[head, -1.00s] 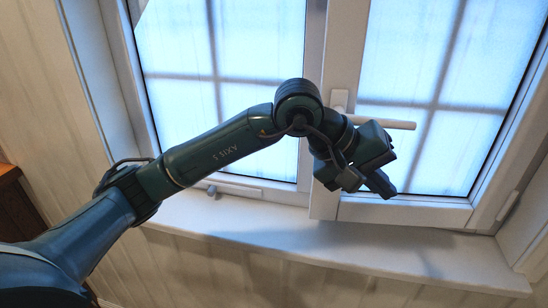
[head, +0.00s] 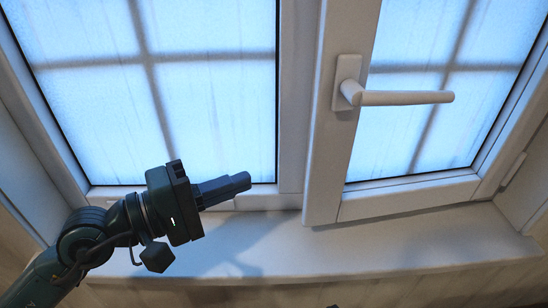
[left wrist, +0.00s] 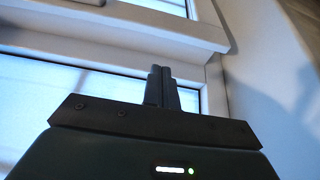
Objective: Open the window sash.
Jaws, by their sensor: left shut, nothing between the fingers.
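The white window sash (head: 325,165) is on the right in the head view, with frosted panes and a hinge at its right side. Its left edge seems to stand slightly out from the frame, so it looks a little ajar. Its white handle (head: 405,98) lies horizontal, pointing right from its plate. My left gripper (head: 245,183) is shut and empty, left of the sash and apart from it, below and left of the handle. In the left wrist view, its closed fingers (left wrist: 161,88) show before white window framing.
A left window panel (head: 215,110) with frosted panes is beside the sash. A white sill (head: 400,240) runs below both and looks clear. A side reveal (head: 525,185) bounds the sash on the right. Free room lies in front of the sash and handle.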

